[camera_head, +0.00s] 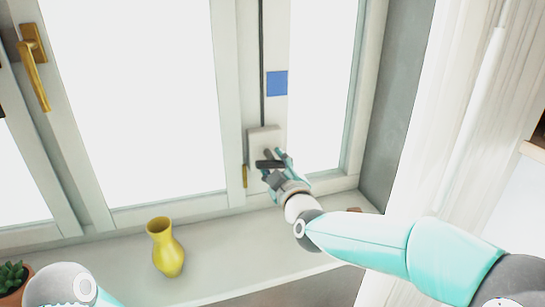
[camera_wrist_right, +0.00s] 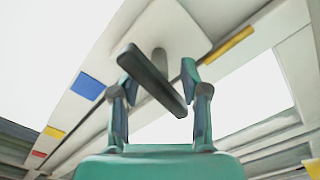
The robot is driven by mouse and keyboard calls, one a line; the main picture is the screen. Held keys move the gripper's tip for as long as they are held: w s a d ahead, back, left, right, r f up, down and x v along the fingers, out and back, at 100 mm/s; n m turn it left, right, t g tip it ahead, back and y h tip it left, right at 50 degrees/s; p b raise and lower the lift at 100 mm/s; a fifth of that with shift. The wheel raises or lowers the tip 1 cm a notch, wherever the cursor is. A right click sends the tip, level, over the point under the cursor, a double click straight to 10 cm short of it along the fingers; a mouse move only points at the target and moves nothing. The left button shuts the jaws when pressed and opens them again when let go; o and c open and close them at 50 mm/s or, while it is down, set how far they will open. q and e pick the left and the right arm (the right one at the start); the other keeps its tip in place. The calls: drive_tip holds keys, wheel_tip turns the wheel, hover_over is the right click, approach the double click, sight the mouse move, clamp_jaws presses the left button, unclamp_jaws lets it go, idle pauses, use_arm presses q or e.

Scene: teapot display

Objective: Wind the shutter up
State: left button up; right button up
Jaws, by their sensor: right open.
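A white winder box (camera_head: 261,138) is fixed to the window frame under a dark vertical cord or rod (camera_head: 262,60). A dark crank bar (camera_head: 266,164) sticks out from the box; in the right wrist view the bar (camera_wrist_right: 152,78) lies diagonally. My right gripper (camera_head: 276,163) is at the bar. In the right wrist view its open fingers (camera_wrist_right: 159,78) are on either side of the bar, not visibly clamped on it. I cannot tell whether they touch it. The shutter cannot be made out; the panes are plain bright white. My left gripper is outside the views.
A yellow vase (camera_head: 166,248) stands on the white sill (camera_head: 215,262), left of my right arm. A potted succulent (camera_head: 12,278) is at the lower left. A brass window handle (camera_head: 34,65) is at the upper left. A blue patch (camera_head: 277,83) is above the winder box.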

drive_tip(key=shift+x, duration=1)
clamp_jaws()
